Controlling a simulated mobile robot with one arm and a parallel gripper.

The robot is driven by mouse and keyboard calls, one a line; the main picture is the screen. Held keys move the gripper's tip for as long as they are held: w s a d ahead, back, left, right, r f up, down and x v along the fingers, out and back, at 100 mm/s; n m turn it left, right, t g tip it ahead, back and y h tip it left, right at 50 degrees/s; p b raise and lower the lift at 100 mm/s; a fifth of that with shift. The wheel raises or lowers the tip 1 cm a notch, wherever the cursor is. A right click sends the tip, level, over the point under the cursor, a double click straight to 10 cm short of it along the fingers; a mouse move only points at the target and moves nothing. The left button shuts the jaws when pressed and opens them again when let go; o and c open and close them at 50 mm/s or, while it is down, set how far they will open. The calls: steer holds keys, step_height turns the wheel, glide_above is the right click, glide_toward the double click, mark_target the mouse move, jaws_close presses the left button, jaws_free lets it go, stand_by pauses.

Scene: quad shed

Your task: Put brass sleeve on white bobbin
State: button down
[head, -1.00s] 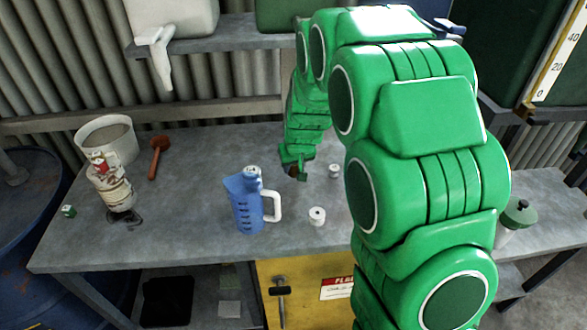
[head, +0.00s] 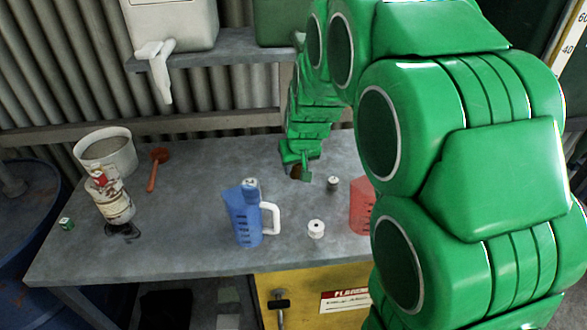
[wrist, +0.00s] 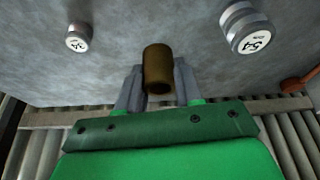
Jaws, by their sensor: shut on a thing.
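The brass sleeve (wrist: 158,70) is a short, dull brown tube, held between the two grey fingers of my gripper (wrist: 158,88) in the wrist view. In the head view the sleeve (head: 297,172) shows as a small brown spot at my gripper (head: 304,174), over the back part of the bench. Its height above the bench is hard to tell. The white bobbin (head: 316,229) stands on the bench nearer the front edge, to the right of the blue jug's handle. It is apart from the sleeve, and I do not see it in the wrist view.
A blue jug (head: 243,218) stands left of the bobbin, a red jug (head: 362,206) right, partly hidden by my arm. Small numbered cylinders (wrist: 78,38) (wrist: 246,28) flank the gripper. A bottle (head: 110,200) and white pot (head: 106,150) stand left. Bench (head: 180,225) is clear left of the blue jug.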

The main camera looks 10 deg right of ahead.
steer(key=s+d+r+n+g+y, duration=0.1)
steer(key=s+r+n+g, duration=0.15)
steer(key=s+n, duration=0.5)
steer(key=s+d+r+n+g+y, duration=0.1)
steer(key=s+d+r+n+y, duration=0.3)
steer(key=s, duration=0.7)
steer(key=s+a+r+n+g+h, duration=0.1)
steer(key=s+r+n+g, duration=0.1)
steer(key=s+n, duration=0.6)
steer(key=m, duration=0.2)
glide_above(310, 227)
steer(key=s+d, duration=0.1)
steer(key=d, duration=0.1)
steer(key=shift+n, duration=0.25)
step_height(310, 227, down, 8)
steer(key=shift+s+a+f, duration=0.15)
steer(key=shift+w+f, duration=0.7)
steer(key=shift+f, duration=0.05)
steer(key=shift+w+f, duration=0.1)
steer(key=shift+f, duration=1.5)
steer(key=shift+f, duration=0.1)
steer(key=c, duration=0.7)
jaws_free()
steer(key=shift+c, duration=0.2)
